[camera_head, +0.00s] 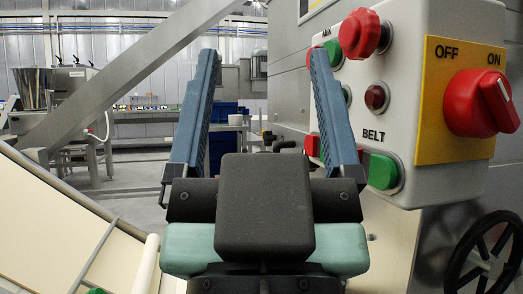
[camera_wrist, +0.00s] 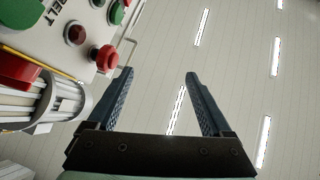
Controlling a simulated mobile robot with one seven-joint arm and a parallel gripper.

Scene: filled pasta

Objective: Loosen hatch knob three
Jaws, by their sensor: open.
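My gripper (camera_head: 263,51) is open, its two blue ribbed fingers pointing up and away in the head view. In the wrist view my gripper (camera_wrist: 158,73) also shows open, with nothing between the fingers. A small dark knob-like part (camera_head: 284,144) shows beyond the fingers, low on the machine side; I cannot tell whether it is a hatch knob. I make out no number or hatch label. My gripper and wrist hide part of the machine behind them.
A control box (camera_head: 405,110) with push buttons stands close on the right. It carries a red rotary switch (camera_head: 482,103) on a yellow plate. A black handwheel (camera_head: 485,255) is below. A slanted metal beam (camera_head: 130,85) crosses the left. The wrist view shows mostly ceiling.

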